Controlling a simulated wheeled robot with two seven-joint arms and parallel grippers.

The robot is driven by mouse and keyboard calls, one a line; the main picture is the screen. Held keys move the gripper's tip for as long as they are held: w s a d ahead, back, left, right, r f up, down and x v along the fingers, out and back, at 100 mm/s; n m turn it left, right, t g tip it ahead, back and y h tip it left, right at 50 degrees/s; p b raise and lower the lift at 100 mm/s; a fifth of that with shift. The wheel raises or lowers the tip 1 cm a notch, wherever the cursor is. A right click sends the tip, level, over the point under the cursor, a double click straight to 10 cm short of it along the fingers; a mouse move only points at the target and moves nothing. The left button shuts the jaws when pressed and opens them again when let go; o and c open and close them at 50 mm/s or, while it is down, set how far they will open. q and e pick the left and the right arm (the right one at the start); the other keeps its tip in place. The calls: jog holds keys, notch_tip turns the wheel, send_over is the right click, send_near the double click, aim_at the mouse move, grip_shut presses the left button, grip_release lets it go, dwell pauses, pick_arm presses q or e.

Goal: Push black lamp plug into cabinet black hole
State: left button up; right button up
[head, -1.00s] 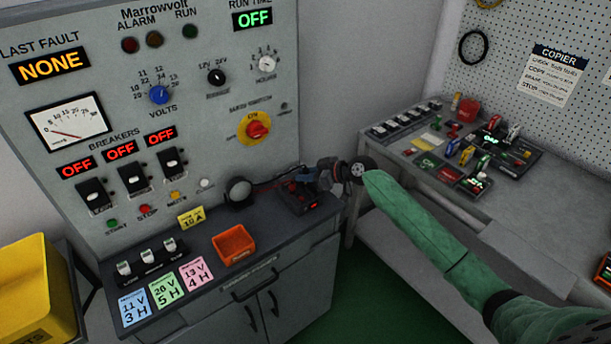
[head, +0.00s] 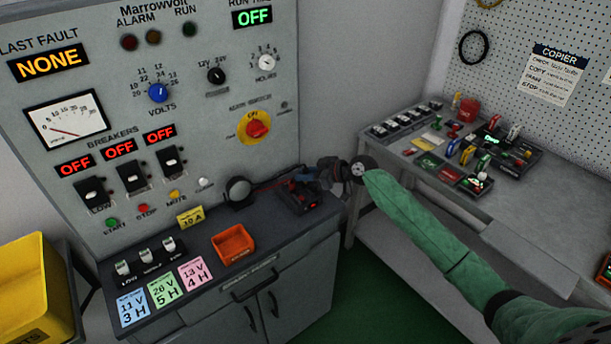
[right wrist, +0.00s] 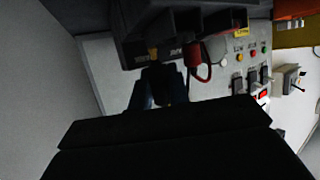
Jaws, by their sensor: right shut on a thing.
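My right gripper (head: 303,183) comes in from the right above the far right corner of the cabinet counter. In the right wrist view, its dark fingers (right wrist: 163,88) are shut on the black lamp plug, which they mostly hide. The fingers are close against a black socket block (right wrist: 185,35) with small labels. This block (head: 305,203) sits on the counter. I cannot tell whether the plug is in a hole. A dark red cable (right wrist: 200,70) shows beside the fingers. A round black lamp (head: 238,190) stands on the counter left of the gripper. My left gripper is out of view.
The grey cabinet panel (head: 222,112) rises behind the counter. An orange tray (head: 233,243) and several coloured cards (head: 163,290) lie on the counter. A grey bench (head: 450,200) with several parts stands to the right. A yellow bin (head: 30,290) is at far left.

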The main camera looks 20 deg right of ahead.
jog(key=shift+s+a+f, duration=0.1)
jog(key=shift+s+f, duration=0.15)
jog(key=shift+f, duration=0.4)
jog(key=shift+f+b, duration=0.4)
jog(key=shift+b, duration=0.4)
dwell(0.5)
jog(key=shift+r, duration=0.3)
dwell(0.3)
jog(key=shift+w+r, duration=0.1)
jog(key=shift+r, duration=0.2)
dwell(0.3)
